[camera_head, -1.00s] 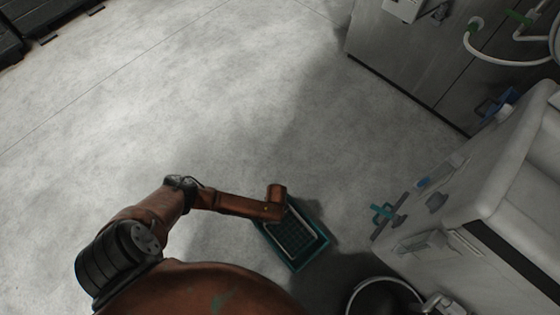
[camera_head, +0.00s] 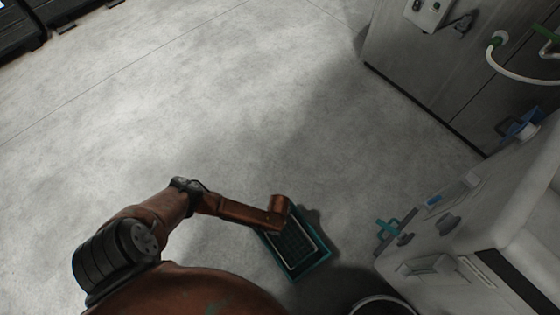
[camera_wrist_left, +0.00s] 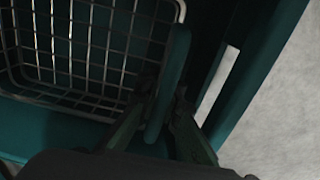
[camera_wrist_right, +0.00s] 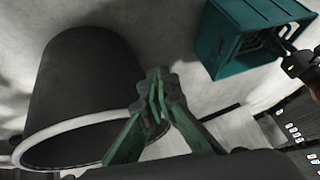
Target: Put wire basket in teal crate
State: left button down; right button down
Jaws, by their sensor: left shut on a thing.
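The teal crate (camera_head: 316,266) is on the floor in the head view. The wire basket (camera_head: 292,243) sits within the crate's outline, under the end of my left arm. In the left wrist view the basket's wire mesh (camera_wrist_left: 85,50) lies between the teal crate walls (camera_wrist_left: 258,60). My left gripper (camera_wrist_left: 168,95) is shut on an upright teal piece at the basket's edge, which looks like its handle. Whether the basket touches the crate floor cannot be told. My right gripper (camera_wrist_right: 157,97) is shut and empty; the crate (camera_wrist_right: 255,60) is beyond it, upper right.
A dark bucket with a pale rim (camera_wrist_right: 75,95) is beside my right gripper; part of its rim (camera_head: 383,304) shows in the head view. A large pale machine (camera_head: 470,230) stands on the right, a grey cabinet (camera_head: 430,80) behind.

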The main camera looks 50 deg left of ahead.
pick_arm(q)
jog(key=shift+f, duration=0.25)
jog(key=c, duration=2.4)
grip_release()
pick_arm(e)
jog(key=shift+f, duration=0.15)
pick_arm(q)
jog(key=shift+r, duration=0.15)
